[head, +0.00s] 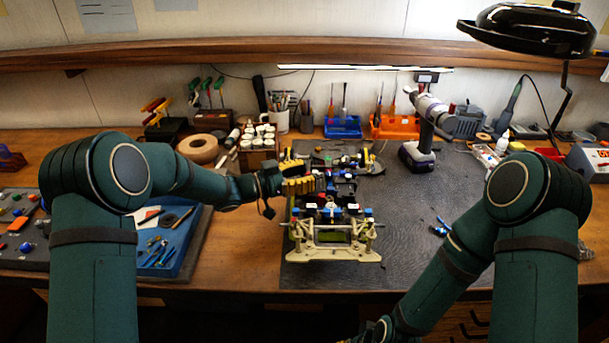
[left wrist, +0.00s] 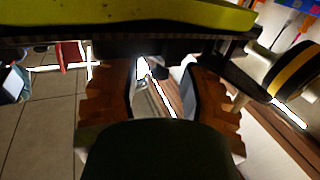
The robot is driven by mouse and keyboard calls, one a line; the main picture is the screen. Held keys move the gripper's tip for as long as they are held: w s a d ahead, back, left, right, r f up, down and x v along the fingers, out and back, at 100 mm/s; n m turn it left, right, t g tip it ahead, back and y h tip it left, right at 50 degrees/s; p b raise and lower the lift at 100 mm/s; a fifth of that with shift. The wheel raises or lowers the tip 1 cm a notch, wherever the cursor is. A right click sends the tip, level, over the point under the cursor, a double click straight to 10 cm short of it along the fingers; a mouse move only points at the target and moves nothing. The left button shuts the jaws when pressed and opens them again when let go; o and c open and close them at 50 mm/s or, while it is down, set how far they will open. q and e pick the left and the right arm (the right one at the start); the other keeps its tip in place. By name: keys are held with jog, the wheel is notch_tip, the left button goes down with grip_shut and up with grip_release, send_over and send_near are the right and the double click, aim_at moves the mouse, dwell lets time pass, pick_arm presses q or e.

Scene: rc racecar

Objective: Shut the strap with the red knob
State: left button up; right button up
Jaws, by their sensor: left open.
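The RC car chassis (head: 333,240) stands on a dark mat, with a cream bumper frame toward me and small blue, black and white parts behind it. My left gripper (head: 312,184) reaches in from the left over the chassis's left middle. In the left wrist view its two brown ridged fingers (left wrist: 160,80) are apart, with no object visible between them. A yellow-green part (left wrist: 130,15) spans the top of that view, close to the fingers. I cannot make out the strap or its red knob for certain. My right gripper (head: 378,331) is low at the bottom edge, mostly cut off.
A blue tray of tools (head: 165,245) lies at left. A tape roll (head: 198,149), a rack of white-capped jars (head: 258,146) and a cordless drill (head: 424,135) stand behind.

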pick_arm(q)
grip_shut()
jog(key=shift+r, duration=0.1)
jog(key=shift+r+p, duration=0.1)
jog(key=shift+p, duration=0.6)
jog(key=shift+d+g+y+p, duration=0.15)
jog(key=shift+g+y+p, duration=0.15)
jog(key=shift+y+p, duration=0.2)
jog(key=shift+f, duration=0.2)
